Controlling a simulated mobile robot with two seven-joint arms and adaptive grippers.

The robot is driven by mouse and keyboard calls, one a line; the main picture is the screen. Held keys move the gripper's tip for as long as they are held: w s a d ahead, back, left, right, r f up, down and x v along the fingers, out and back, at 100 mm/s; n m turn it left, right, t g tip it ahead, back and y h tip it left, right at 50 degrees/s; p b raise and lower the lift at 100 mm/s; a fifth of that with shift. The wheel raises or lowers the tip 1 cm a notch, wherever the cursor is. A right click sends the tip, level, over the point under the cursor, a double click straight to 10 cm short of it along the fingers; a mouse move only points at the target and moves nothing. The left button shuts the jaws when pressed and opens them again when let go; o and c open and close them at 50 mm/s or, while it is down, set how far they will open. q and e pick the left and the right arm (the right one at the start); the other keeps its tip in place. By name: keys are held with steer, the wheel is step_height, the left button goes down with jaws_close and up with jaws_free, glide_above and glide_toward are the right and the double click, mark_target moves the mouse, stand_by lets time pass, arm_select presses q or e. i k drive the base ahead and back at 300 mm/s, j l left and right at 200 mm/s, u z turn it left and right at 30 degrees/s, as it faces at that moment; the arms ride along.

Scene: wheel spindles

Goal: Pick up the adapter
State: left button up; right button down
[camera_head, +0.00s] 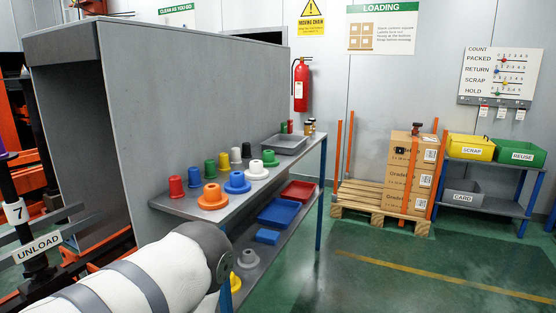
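Several coloured spool-like pieces that may be adapters stand on the grey upper shelf (180,206). The wide-flanged ones are orange (212,196), blue (237,182), white (257,170) and green (269,158). Behind them is a row of narrower cup-like pieces, among them red (177,187), blue (194,177), green (210,168) and yellow (224,161). Grey (248,259) and yellow flanged pieces are on the lower shelf, partly hidden by my arm. I cannot tell which piece is the task's adapter. A white arm link of mine crosses the lower left; neither gripper shows.
A grey tray (286,144) sits at the upper shelf's far end. Red (297,191) and blue (279,211) trays lie below. A tall grey panel (195,85) backs the shelf. A pallet (365,201) with boxes stands right. Green floor is clear in front.

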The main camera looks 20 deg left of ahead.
mark_target(256, 171)
steer(key=i+l+u, duration=0.15)
steer(key=i+u, duration=0.35)
steer(key=i+l+u, duration=0.3)
steer(key=i+u, duration=0.15)
steer(key=i+l+u, duration=0.5)
